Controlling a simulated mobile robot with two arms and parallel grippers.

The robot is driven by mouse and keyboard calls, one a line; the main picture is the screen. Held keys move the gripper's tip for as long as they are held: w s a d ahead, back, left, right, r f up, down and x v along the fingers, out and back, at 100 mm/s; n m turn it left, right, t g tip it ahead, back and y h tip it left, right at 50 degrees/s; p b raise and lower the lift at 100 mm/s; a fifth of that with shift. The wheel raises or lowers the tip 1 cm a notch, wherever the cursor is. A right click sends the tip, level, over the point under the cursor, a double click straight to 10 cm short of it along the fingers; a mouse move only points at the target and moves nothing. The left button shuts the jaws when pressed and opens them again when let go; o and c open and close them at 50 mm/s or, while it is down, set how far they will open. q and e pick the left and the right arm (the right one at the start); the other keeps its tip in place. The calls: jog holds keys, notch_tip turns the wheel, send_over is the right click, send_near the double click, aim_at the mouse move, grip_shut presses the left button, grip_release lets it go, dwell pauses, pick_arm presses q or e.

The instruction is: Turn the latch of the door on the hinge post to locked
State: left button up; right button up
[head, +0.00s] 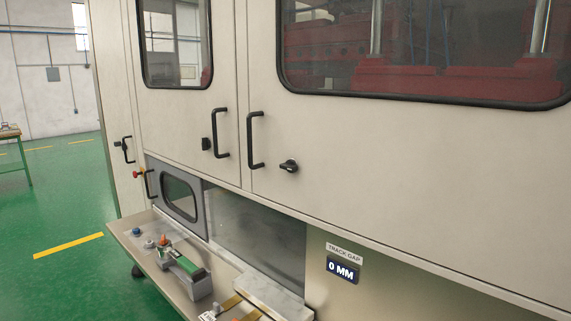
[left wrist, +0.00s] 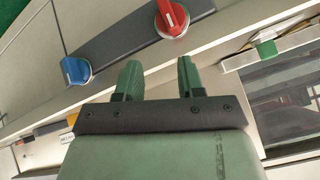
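In the head view, a pale machine front carries large doors with black latches. One latch (head: 289,166) is right of a black handle (head: 255,140) and looks turned roughly sideways. Another latch (head: 206,143) sits left of a second handle (head: 221,133) and looks roughly upright. A third small latch (head: 118,144) is at the far left by a handle (head: 127,149). I cannot tell which door is on the hinge post. My left gripper (left wrist: 158,72) shows in the left wrist view, its green fingers apart and empty. My right gripper is not in view.
A small grey windowed door (head: 204,222) is below the left door. A shelf (head: 133,236) holding several small items juts out beneath it. The left wrist view shows a blue knob (left wrist: 76,71) and a red knob (left wrist: 171,18). Green floor (head: 60,205) is clear at left.

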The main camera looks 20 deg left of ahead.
pick_arm(q)
jog(key=w+r+m+t+h, duration=0.15)
jog(key=w+r+m, duration=0.25)
jog(key=w+r, duration=0.5)
jog(key=m+t+h+p, duration=0.2)
jog(key=m+t+h, duration=0.1)
jog(key=m+t, duration=0.55)
send_near(285, 168)
jog(key=shift+m+g, duration=0.65)
jog(key=shift+g, duration=0.15)
jog(key=p+x, duration=0.1)
jog(key=x, duration=0.2)
jog(key=r+p+x, duration=0.1)
jog(key=x, duration=0.2)
jog(key=p+x, duration=0.1)
jog(key=x, duration=0.2)
jog(key=shift+a+r, duration=0.1)
jog(key=shift+r, duration=0.15)
jog(key=shift+w+f, duration=0.1)
jog(key=shift+w, duration=0.4)
grip_shut()
